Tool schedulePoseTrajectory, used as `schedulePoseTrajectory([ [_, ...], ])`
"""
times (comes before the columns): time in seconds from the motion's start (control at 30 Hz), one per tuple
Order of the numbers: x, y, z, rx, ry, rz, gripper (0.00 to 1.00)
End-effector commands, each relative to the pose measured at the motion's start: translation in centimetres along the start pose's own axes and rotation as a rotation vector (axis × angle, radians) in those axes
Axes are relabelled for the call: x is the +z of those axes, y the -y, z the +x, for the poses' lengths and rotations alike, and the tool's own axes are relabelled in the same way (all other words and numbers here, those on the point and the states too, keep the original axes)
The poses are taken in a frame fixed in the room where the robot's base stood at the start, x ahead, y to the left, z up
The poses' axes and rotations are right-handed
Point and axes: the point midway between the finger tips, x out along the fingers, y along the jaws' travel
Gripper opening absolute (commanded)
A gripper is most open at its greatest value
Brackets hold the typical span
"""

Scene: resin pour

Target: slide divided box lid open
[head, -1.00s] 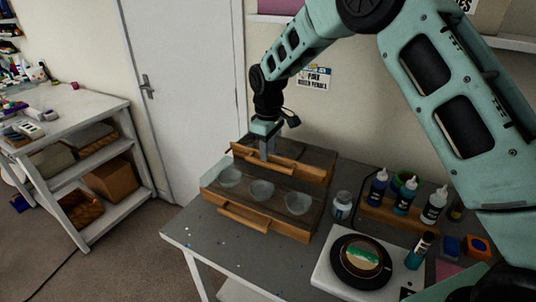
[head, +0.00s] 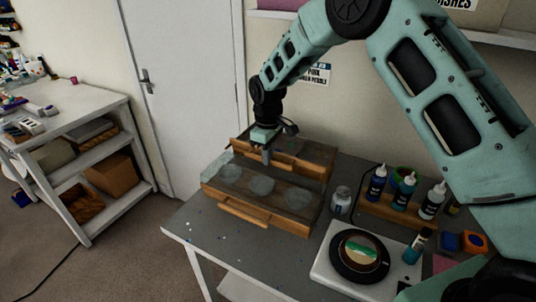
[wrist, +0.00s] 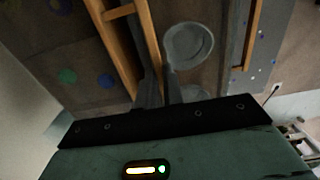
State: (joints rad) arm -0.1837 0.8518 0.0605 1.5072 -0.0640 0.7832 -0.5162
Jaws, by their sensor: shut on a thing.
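The divided box (head: 290,222) stands on the grey table, with round translucent cups (head: 229,171) in its front part. Its lid (head: 315,152) lies over the rear part, with a wooden handle strip (head: 305,167) along its front edge. My gripper (head: 266,157) reaches down from behind onto this strip, left of its middle, and is shut on it. In the wrist view the wooden strip (wrist: 147,35) runs in between my fingers (wrist: 158,90); the exact contact is partly hidden. A cup (wrist: 188,45) shows beside the fingers.
A front wooden handle (head: 244,212) sticks out from the box. To the right are a small jar (head: 341,200), several bottles in a wooden rack (head: 372,212) and a dark round dish (head: 358,257) on a white plate. Free table lies at front left.

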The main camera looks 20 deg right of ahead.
Motion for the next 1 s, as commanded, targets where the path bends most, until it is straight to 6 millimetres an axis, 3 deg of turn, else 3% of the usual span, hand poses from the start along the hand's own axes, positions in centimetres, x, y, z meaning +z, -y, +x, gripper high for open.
schedulePoseTrajectory([
  [0.17,-0.1,2.7,0.1,-0.002,0.002,-0.005,0.00],
  [0.6,-0.1,12.5,0.1,0.000,0.001,-0.006,0.00],
  [0.8,-0.1,14.7,0.0,0.000,0.000,-0.002,0.00],
  [1.0,0.0,15.1,-0.1,0.000,0.000,-0.001,0.00],
])
